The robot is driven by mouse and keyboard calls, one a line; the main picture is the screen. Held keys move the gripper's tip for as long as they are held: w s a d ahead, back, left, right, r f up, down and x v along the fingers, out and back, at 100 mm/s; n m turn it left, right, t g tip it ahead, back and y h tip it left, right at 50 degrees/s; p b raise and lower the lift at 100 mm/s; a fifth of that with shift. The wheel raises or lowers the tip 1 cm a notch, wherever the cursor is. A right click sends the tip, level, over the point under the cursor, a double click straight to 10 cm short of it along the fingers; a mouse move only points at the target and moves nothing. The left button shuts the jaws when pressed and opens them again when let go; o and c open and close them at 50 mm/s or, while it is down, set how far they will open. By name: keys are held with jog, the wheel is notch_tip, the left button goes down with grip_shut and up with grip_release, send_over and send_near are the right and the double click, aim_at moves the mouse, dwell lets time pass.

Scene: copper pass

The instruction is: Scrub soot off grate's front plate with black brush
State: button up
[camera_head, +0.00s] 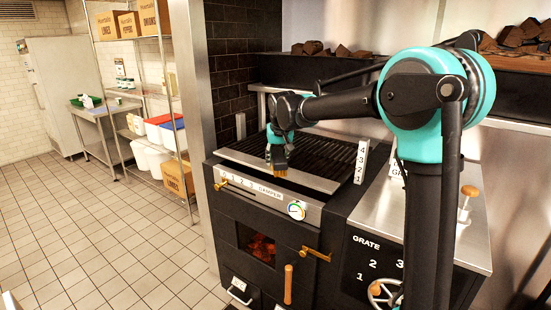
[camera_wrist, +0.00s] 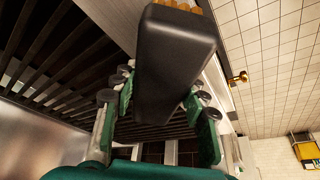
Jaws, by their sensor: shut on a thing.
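My gripper (camera_head: 277,142) is shut on the black brush (camera_wrist: 174,75). The brush's dark block fills the middle of the wrist view between the green finger pads. Its tan bristles (camera_head: 277,164) point down in the head view, at the grate's steel front plate (camera_head: 310,181). I cannot tell whether the bristles touch the plate or hover just above it. The dark slatted grate (camera_head: 318,152) lies behind the plate. I cannot make out soot on the plate at this size; my gripper and the brush hide part of it.
Below the plate are a damper panel with a round gauge (camera_head: 296,210) and an oven door with a wooden handle (camera_head: 288,284). A numbered white post (camera_head: 361,162) stands at the grate's right. A handwheel (camera_head: 384,292) is at lower right. The tiled floor at left is clear.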

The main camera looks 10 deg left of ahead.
jog(key=shift+s+d+f, duration=0.1)
jog(key=shift+s+d, duration=0.3)
jog(key=shift+d, duration=0.4)
jog(key=shift+s+d+f, duration=0.1)
jog(key=shift+s+d, duration=0.3)
jog(key=shift+d, duration=0.4)
jog(key=shift+s+d+r, duration=0.1)
jog(key=shift+s+d, duration=0.25)
jog(key=shift+d, duration=0.45)
jog(key=shift+s+d, duration=0.35)
jog(key=shift+d, duration=0.4)
jog(key=shift+s+d, duration=0.4)
jog(key=shift+d, duration=0.35)
jog(key=shift+s+d, duration=0.35)
jog(key=shift+d, duration=0.4)
jog(key=shift+a, duration=0.1)
